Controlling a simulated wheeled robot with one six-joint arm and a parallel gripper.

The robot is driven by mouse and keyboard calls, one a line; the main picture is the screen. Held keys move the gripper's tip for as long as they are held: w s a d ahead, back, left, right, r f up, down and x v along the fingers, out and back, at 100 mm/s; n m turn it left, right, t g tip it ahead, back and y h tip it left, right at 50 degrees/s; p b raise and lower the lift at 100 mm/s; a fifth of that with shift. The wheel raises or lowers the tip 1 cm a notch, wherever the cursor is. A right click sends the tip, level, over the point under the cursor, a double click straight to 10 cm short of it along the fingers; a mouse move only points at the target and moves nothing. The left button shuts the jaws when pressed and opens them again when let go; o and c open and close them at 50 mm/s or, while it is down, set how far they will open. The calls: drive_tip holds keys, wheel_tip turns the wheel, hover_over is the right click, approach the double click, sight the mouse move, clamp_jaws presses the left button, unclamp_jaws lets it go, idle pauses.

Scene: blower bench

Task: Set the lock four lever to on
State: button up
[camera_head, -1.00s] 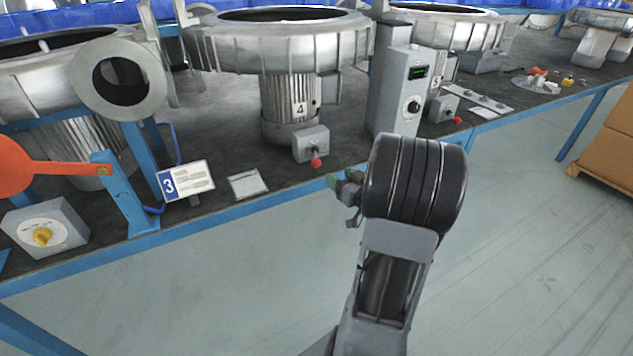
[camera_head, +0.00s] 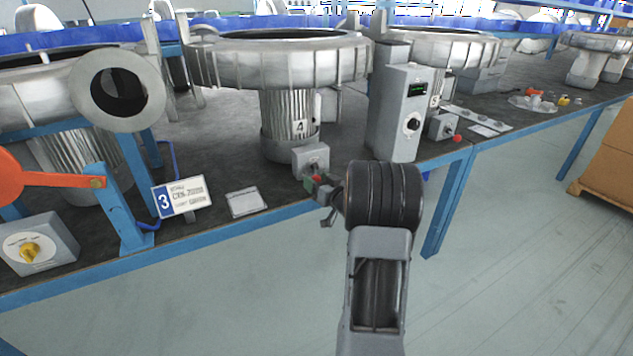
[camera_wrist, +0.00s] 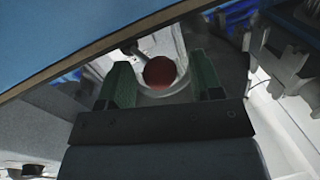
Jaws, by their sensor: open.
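The lock four lever has a red knob (camera_head: 316,179) on a small grey box (camera_head: 311,157) at the foot of the blower motor marked 4 (camera_head: 290,128). My gripper (camera_head: 317,186) is at the knob, its green fingers close to it. In the wrist view the red knob (camera_wrist: 159,72) appears between the two open green fingers of my gripper (camera_wrist: 160,85), with a gap on each side. Part of the knob's stem shows behind it. My gripper and wrist cover a little of the lever's lower part in the head view.
A grey control box (camera_head: 398,115) with a screen and black dial stands just right of my gripper. Another red-knobbed box (camera_head: 442,128) sits farther right. Open floor lies in front of the bench.

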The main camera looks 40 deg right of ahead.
drive_tip(key=shift+w, duration=0.55)
